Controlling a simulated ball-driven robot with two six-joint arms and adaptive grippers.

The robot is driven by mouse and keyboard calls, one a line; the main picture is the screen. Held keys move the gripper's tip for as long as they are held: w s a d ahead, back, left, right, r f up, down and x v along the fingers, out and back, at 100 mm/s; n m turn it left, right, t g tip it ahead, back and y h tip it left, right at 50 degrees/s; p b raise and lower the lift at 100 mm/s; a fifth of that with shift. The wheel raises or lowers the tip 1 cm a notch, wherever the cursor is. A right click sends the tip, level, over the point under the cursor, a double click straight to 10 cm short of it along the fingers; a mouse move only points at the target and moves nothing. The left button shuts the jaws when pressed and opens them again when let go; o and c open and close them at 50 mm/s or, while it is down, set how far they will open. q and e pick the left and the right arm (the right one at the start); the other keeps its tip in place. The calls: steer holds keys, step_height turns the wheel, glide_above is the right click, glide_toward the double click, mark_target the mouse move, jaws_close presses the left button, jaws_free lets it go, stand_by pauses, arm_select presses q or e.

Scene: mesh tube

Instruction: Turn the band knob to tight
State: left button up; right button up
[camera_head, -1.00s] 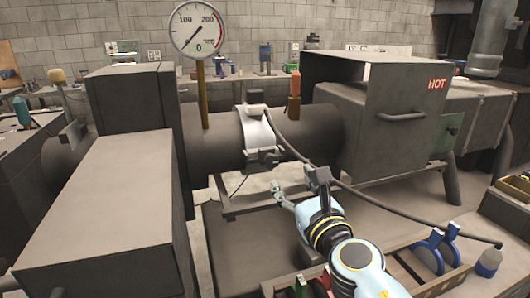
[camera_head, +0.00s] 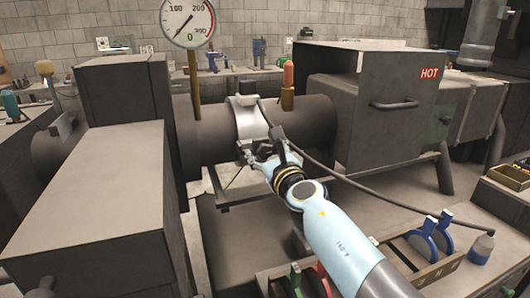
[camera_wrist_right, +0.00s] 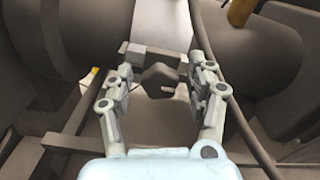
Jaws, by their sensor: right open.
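The light metal band (camera_head: 246,121) wraps around the dark horizontal tube (camera_head: 300,121). In the right wrist view, the dark knob (camera_wrist_right: 160,78) hangs under the band's clamp block (camera_wrist_right: 150,54). My right gripper (camera_head: 262,147) is at the lower front of the band and hides most of the knob in the head view. In the wrist view, the right gripper (camera_wrist_right: 160,88) is open, with one finger on each side of the knob. Gaps show between the fingers and the knob. My left gripper is not in view.
A dark cable (camera_head: 335,170) runs from the band past my right gripper to the right. A box marked HOT (camera_head: 380,90) stands at right, a large dark box (camera_head: 95,195) at left. A round gauge (camera_head: 187,22) rises above the tube. A tool tray (camera_head: 445,266) lies at front right.

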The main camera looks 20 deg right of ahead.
steer(key=shift+c, duration=0.2)
jaws_close()
steer(key=shift+m, duration=0.3)
